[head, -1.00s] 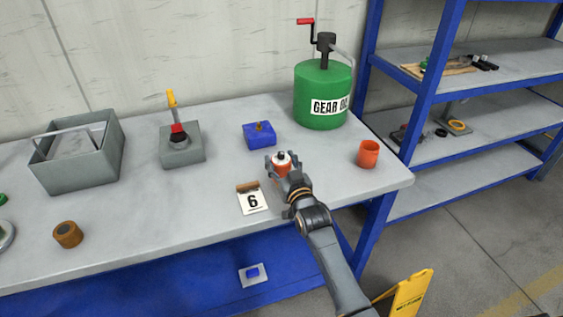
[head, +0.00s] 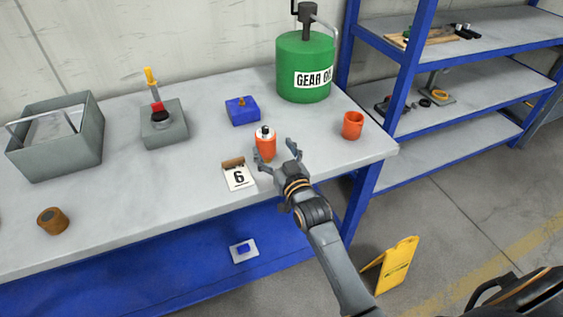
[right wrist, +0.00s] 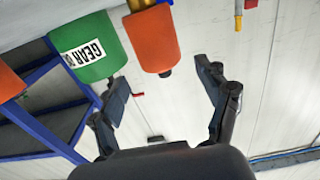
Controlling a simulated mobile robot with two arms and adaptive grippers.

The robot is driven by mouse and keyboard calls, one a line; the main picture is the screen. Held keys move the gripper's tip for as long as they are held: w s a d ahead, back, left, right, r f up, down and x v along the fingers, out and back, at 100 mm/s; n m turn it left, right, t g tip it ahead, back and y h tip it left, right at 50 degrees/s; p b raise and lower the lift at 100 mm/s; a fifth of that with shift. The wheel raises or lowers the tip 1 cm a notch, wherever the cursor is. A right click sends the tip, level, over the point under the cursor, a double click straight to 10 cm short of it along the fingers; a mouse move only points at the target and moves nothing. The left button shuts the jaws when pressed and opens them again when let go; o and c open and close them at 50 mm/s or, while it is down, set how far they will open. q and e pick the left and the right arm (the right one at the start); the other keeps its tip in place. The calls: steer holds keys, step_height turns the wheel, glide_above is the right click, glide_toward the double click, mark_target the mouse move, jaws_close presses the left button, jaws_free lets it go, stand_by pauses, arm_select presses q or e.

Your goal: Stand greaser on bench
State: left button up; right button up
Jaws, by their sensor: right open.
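The greaser (head: 265,143), an orange body with a silver-white top and dark tip, stands upright on the grey bench (head: 195,195) near its front right part. It also shows in the right wrist view (right wrist: 152,40), upside down. My right gripper (head: 278,156) is just to the front right of the greaser, fingers spread wide and apart from it, with nothing between them. In the right wrist view the open fingers (right wrist: 163,82) show with the greaser beyond them. My left gripper is not in view.
A number 6 card (head: 239,177) stands close left of the greaser. Behind are a blue block (head: 242,112) and a green gear oil drum (head: 304,68). An orange cup (head: 352,126) is right. A grey box (head: 60,150) stands left. A yellow sign (head: 393,265) is on the floor.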

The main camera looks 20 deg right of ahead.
steer(key=s, duration=0.5)
steer(key=shift+s+d, duration=0.1)
steer(key=shift+s, duration=0.2)
